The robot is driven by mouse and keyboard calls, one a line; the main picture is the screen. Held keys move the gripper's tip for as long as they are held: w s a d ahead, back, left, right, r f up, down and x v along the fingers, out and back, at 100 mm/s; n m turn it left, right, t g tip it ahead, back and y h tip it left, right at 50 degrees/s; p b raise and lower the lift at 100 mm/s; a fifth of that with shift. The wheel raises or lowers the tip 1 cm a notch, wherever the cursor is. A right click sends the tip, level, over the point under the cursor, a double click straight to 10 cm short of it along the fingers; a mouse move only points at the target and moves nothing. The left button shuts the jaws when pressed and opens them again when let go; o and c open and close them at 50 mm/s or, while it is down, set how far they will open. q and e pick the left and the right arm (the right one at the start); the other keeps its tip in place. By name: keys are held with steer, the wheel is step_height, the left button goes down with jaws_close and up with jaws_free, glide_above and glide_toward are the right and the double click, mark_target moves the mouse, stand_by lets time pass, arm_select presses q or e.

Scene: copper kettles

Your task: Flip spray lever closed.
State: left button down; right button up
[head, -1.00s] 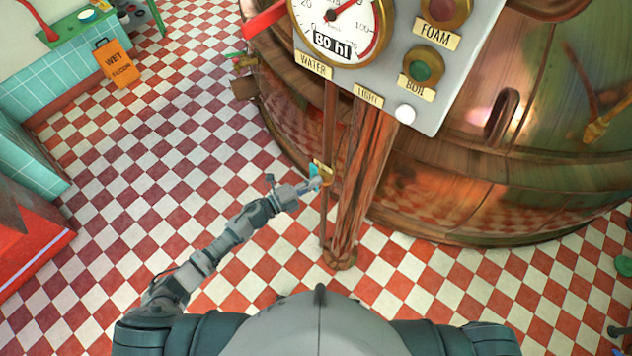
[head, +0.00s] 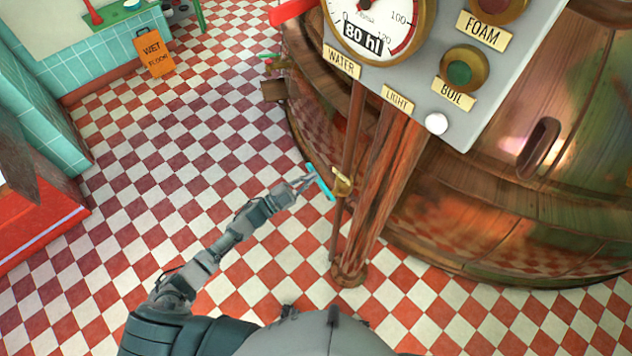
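A teal lever (head: 320,182) sits on a brass valve (head: 342,183) on the thin copper pipe below the control panel. I take it for the spray lever. It shows as a narrow, slanted strip on the valve's left side. My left gripper (head: 304,184) reaches in from the lower left, with its fingertips right at the lever's left side. I cannot tell whether they touch it, nor how far apart the fingers are. My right gripper is out of view.
The grey panel (head: 412,78) with gauge, knobs and labels overhangs the valve. A thick copper post (head: 382,190) stands just right of it, before the large copper kettle (head: 450,215). An orange wet-floor sign (head: 154,53) stands far left. The checkered floor between is clear.

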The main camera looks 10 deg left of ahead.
arm_select(q)
steer(key=shift+w+a+f+n+t+y+b, duration=0.25)
steer(key=shift+f+n+t+y+b, duration=0.5)
steer(key=shift+n, duration=1.1)
steer(key=shift+w+a+f+n+t+y+b, duration=0.25)
steer(key=shift+f+n+t, duration=0.25)
steer(key=shift+f+n, duration=0.95)
steer(key=shift+w+a+f+n+t+y+b, duration=0.25)
steer(key=shift+f+n+t+y+b, duration=0.3)
steer(key=shift+n, duration=1.75)
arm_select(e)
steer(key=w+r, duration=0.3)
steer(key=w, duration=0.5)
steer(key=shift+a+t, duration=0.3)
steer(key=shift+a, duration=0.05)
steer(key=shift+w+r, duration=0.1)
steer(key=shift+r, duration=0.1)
